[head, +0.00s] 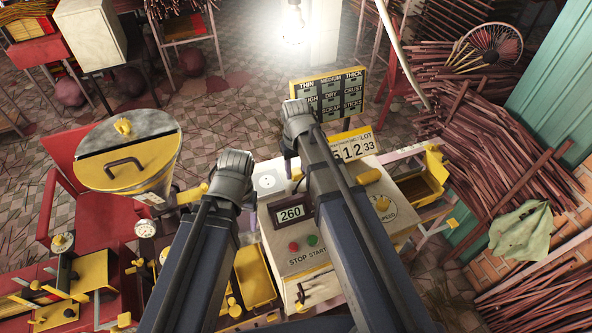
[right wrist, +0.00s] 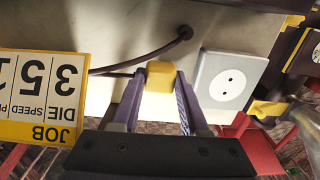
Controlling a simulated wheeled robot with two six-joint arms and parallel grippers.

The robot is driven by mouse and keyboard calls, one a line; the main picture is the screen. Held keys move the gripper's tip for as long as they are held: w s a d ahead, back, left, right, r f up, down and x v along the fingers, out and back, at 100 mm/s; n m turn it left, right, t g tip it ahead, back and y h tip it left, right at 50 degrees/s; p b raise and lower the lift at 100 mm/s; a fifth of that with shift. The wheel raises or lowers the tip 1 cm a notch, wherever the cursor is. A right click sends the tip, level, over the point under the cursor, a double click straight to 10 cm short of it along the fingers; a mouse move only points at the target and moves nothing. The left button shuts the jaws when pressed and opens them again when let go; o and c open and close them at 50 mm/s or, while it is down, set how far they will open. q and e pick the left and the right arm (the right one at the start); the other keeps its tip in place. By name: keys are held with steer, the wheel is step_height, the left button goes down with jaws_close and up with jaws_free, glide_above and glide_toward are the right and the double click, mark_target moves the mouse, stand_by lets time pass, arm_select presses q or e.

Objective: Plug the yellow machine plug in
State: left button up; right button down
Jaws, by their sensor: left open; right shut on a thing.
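The yellow plug (right wrist: 160,76) is between the fingertips of my right gripper (right wrist: 160,88), which is shut on it, in the right wrist view. A dark cord runs beside it to a grommet on the pale machine panel. The white socket plate (right wrist: 228,78) with two holes is to the right of the plug, apart from it. The socket also shows in the head view (head: 268,182), between my two wrists. In the head view my right gripper (head: 290,172) is just right of the socket. My left gripper (head: 252,218) is open, below the socket; its fingers are partly hidden.
The machine (head: 300,262) has a 260 display, buttons and a yellow-framed number sign (head: 352,146) near my right arm. A yellow drum (head: 130,160) stands left. A yellow bin (head: 254,276) is by my left arm. Stick piles (head: 490,150) lie at right.

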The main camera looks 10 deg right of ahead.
mark_target(296, 171)
step_height(296, 171, up, 9)
steer(key=p, duration=0.8)
